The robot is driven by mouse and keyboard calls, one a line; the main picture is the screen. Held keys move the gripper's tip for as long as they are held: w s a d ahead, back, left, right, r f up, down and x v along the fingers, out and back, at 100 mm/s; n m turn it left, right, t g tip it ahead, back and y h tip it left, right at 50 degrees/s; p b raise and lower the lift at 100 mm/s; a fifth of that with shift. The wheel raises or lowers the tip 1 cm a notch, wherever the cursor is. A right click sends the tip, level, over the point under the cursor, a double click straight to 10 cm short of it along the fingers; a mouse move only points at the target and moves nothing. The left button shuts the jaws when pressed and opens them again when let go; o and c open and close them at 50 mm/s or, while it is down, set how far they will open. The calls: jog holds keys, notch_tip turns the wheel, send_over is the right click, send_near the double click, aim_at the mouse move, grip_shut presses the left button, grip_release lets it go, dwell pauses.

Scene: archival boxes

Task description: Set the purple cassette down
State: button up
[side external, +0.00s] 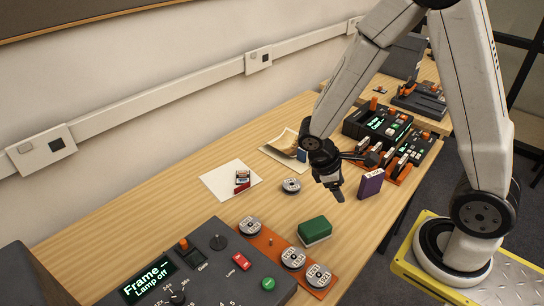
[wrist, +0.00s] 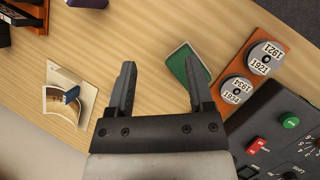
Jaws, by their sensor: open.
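The purple cassette (side external: 371,183) stands upright on the wooden table near its right edge in the side view. In the wrist view a purple piece (wrist: 88,3), probably the same cassette, is cut off by the top edge. My gripper (side external: 333,192) hangs just left of the cassette, apart from it, pointing down. In the wrist view its two fingers (wrist: 160,75) are spread with nothing held between them, only bare wood and part of a green box behind.
The green box (side external: 314,230) and an orange tray (side external: 269,243) of reels lie toward the front, beside a dark control panel (side external: 215,262). A lone reel (side external: 291,185), white sheet (side external: 216,183) and brown photo (side external: 283,142) lie left. Dark devices (side external: 378,122) stand behind.

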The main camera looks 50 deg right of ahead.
jog(key=w+a+r+m+t+y, duration=0.1)
jog(key=a+r+m+t+y, duration=0.3)
jog(key=a+r+m+t, duration=0.1)
jog(key=shift+w+a+r+m+t, duration=0.3)
jog(key=shift+w+a+m+t, duration=0.1)
jog(key=shift+m+t, duration=0.15)
dwell(0.9)
